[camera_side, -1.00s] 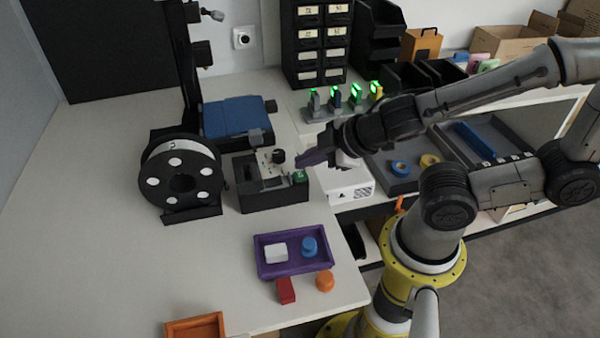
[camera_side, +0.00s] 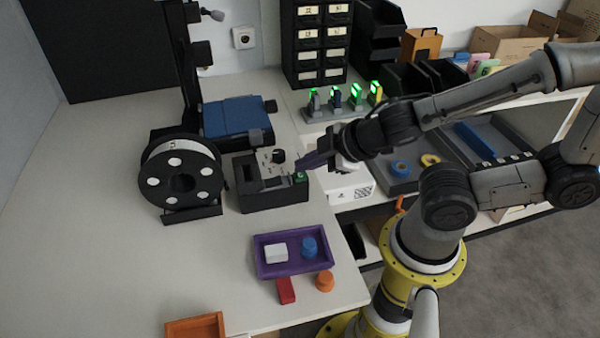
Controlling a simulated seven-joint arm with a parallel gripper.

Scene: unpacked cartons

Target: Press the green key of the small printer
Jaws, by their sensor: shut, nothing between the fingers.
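The small printer (camera_side: 272,200) is a dark box with a light top panel and a black knob, on the white table right of a filament spool. Its green key (camera_side: 300,176) is at the right end of its top.
A black spool (camera_side: 181,180) stands close left of the printer. A white box (camera_side: 345,185) is under my gripper on the right. A purple tray (camera_side: 292,255) holds a white block and a blue piece. The table's left side is clear.

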